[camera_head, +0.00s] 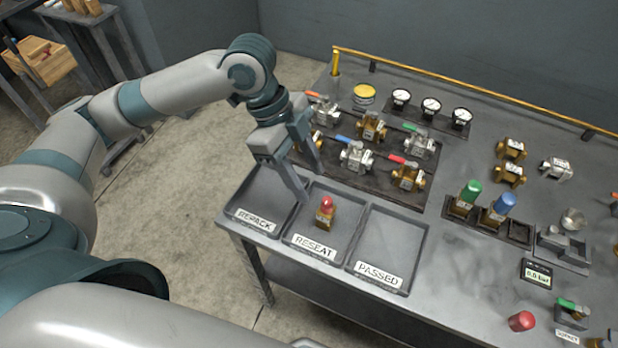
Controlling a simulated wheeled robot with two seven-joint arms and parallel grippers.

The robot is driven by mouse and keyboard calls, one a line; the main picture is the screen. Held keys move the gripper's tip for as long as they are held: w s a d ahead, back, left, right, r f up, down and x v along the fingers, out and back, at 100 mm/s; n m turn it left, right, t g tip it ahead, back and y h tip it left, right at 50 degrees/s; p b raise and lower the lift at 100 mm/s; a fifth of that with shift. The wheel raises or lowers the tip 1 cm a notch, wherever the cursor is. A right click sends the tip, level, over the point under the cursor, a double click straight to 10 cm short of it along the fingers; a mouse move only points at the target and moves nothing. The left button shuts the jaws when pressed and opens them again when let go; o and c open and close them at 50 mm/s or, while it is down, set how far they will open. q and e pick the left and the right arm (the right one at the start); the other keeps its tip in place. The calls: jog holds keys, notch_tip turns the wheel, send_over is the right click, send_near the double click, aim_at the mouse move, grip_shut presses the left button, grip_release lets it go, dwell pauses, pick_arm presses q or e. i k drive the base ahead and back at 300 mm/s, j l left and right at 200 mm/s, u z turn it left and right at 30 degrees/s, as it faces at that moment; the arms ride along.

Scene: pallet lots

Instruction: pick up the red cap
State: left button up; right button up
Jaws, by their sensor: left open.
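A red cap (521,321) lies on the grey bench top near the front edge, at the lower right. It stands apart from the other things. My left gripper (309,187) is open and empty, pointing down over the REPACK and RESEAT trays, far to the left of the red cap. A small brass valve with a red top (326,208) stands in the RESEAT tray, just below the fingertips in the picture. My right gripper is not in view.
The REPACK tray (240,214), RESEAT tray (288,238) and PASSED tray (401,290) line the front left; PASSED is empty. Valves with a green cap (470,191) and a blue cap (505,203) stand right of centre. A small display (536,274) is near the red cap. Several valves lie behind.

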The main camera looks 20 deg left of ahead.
aim_at(523, 321)
jog(key=z, duration=1.35)
